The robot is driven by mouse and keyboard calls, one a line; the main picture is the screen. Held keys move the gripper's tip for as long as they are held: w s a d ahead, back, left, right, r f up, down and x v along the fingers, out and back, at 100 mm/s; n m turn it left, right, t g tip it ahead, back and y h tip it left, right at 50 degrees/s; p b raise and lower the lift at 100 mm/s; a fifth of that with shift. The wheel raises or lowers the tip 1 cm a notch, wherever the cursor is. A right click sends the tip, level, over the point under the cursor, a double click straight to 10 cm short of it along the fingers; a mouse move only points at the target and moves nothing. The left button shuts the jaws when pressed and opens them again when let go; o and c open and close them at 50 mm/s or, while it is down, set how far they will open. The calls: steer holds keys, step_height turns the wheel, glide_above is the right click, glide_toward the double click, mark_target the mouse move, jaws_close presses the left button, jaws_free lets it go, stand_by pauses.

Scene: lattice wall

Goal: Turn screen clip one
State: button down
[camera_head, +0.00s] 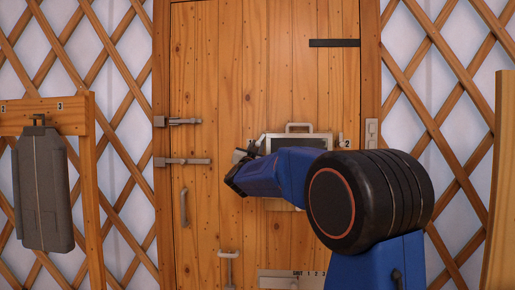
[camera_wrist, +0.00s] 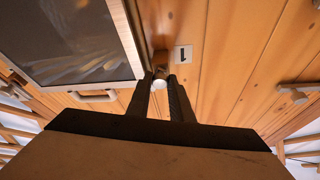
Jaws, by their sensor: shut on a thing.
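Screen clip one (camera_wrist: 160,72) is a small metal piece with a pale round end, at the edge of the framed screen, beside a plate marked 1 (camera_wrist: 183,54). My gripper (camera_wrist: 160,86) has its two dark fingers closed around the clip. The dark screen (camera_wrist: 70,40) with its pale metal frame lies against the plank door, left of the fingers in the wrist view. In the head view my gripper (camera_head: 240,165) is at the screen's left edge and hides clip one. The screen's upper part (camera_head: 285,145) shows there behind my arm.
The wooden door (camera_head: 215,80) carries latches (camera_head: 182,161) on its left side and a handle (camera_head: 184,207). Another clip sits near the plate marked 2 (camera_head: 347,143). A grey case (camera_head: 42,190) hangs on a wooden stand at left. A wooden panel (camera_head: 500,190) stands at right.

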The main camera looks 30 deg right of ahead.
steer(key=m+g, duration=0.1)
steer(key=m, duration=0.2)
steer(key=m+g+h, duration=0.1)
steer(key=m+g, duration=0.1)
steer(key=m, duration=0.2)
steer(key=shift+w+a+m+h, duration=0.15)
steer(key=shift+a+m+h, duration=0.05)
steer(key=shift+m+h, duration=0.1)
steer(key=m+g, duration=0.1)
steer(key=m, duration=0.2)
steer(key=m+g, duration=0.2)
steer(key=m, duration=0.2)
steer(key=shift+r, duration=0.2)
steer(key=c, duration=1.6)
jaws_free()
steer(key=v, duration=1.7)
steer(key=shift+a+r, duration=0.2)
steer(key=shift+r, duration=0.15)
